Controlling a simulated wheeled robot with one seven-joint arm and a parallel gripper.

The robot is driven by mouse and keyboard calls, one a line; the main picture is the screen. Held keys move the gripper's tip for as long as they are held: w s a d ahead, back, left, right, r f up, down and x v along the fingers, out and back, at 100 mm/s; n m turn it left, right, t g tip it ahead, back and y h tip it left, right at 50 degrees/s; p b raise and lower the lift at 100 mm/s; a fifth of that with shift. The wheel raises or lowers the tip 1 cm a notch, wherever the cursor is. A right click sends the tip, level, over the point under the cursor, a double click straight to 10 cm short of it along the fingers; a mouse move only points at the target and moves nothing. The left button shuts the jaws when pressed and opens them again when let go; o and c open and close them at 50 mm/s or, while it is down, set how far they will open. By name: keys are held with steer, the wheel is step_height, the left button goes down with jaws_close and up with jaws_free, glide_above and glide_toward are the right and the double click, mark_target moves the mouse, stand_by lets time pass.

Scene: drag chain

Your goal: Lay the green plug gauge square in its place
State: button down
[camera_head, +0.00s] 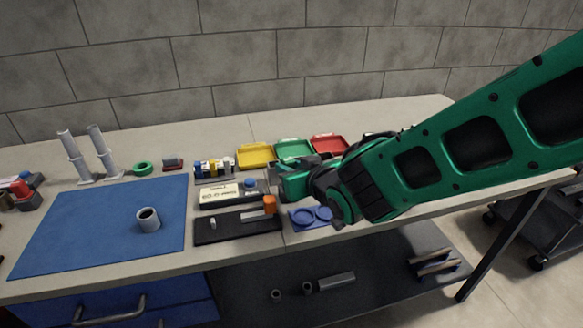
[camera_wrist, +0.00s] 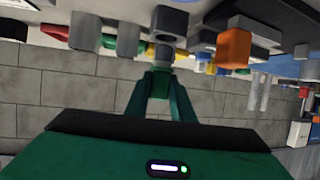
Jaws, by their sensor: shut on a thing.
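My gripper (camera_head: 293,182) is above the bench, just right of the dark gauge tray, with its fingertips partly hidden in the head view. In the wrist view my gripper (camera_wrist: 160,76) has its two dark green fingers close together around a narrow green piece, which I take as the green plug gauge (camera_wrist: 158,85). A grey end seems to stick out past the fingertips. Its exact tilt is hard to tell. The dark tray with a cream label panel (camera_head: 218,194) lies to the left and has a blue round-topped piece (camera_head: 250,183).
A black tray with an orange block (camera_head: 269,204) lies in front. A blue holder with round recesses (camera_head: 312,223) is near the bench edge. Yellow (camera_head: 255,156), green (camera_head: 293,148) and red (camera_head: 329,145) bins stand behind. A blue mat (camera_head: 90,225) bears a grey ring (camera_head: 148,219).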

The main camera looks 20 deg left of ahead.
steer(key=shift+f, duration=2.05)
stand_by(1.0)
stand_by(0.4)
steer(key=c, duration=1.5)
jaws_free()
steer(key=shift+o, duration=0.2)
steer(key=v, duration=1)
steer(key=shift+s+d+r, duration=0.15)
steer(key=shift+d+r, duration=0.05)
steer(key=shift+d, duration=0.1)
